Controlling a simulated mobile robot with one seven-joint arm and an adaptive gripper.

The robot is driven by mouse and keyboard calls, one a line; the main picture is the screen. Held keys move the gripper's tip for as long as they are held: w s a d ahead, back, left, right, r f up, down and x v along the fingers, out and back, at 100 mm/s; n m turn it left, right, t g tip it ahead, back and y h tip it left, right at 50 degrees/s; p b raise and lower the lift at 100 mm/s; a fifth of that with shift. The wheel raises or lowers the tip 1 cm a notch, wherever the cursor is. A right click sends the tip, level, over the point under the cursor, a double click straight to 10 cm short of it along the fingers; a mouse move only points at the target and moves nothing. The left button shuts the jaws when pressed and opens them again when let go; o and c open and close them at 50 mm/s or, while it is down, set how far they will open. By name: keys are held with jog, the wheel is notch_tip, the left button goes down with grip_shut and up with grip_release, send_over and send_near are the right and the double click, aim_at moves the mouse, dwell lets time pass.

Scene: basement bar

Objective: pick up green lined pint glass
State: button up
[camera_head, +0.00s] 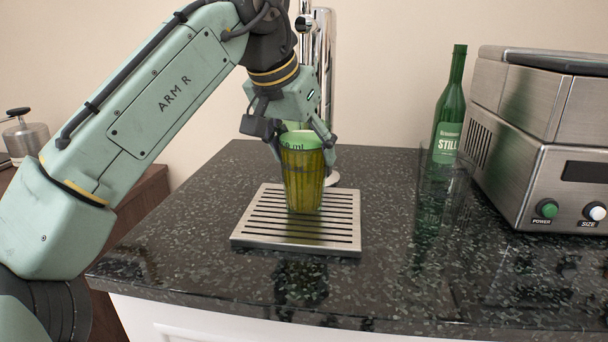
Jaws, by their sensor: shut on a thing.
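The green lined pint glass (303,182) stands upright over the slatted metal drip tray (347,241), near the middle of the head view. It is see-through yellow-green with dark markings near its rim. My gripper (302,150) comes down from above and behind, with its fingers at either side of the glass's upper part. It is shut on the glass. The glass's base looks to be at the tray's slats; I cannot tell whether it touches them. Part of the far finger side is hidden by the glass.
A chrome tap column (324,60) rises just behind my gripper. A green bottle (447,115) and a steel machine (545,150) with knobs stand at the right. The dark speckled counter (400,265) is clear at front right. A metal canister (25,137) is at far left.

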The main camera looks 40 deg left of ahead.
jog(key=c, duration=0.7)
jog(key=shift+r, duration=0.25)
jog(key=s+d+b, duration=0.2)
jog(key=s, duration=1.5)
jog(key=shift+s+d, duration=0.25)
jog(key=shift+d, duration=0.1)
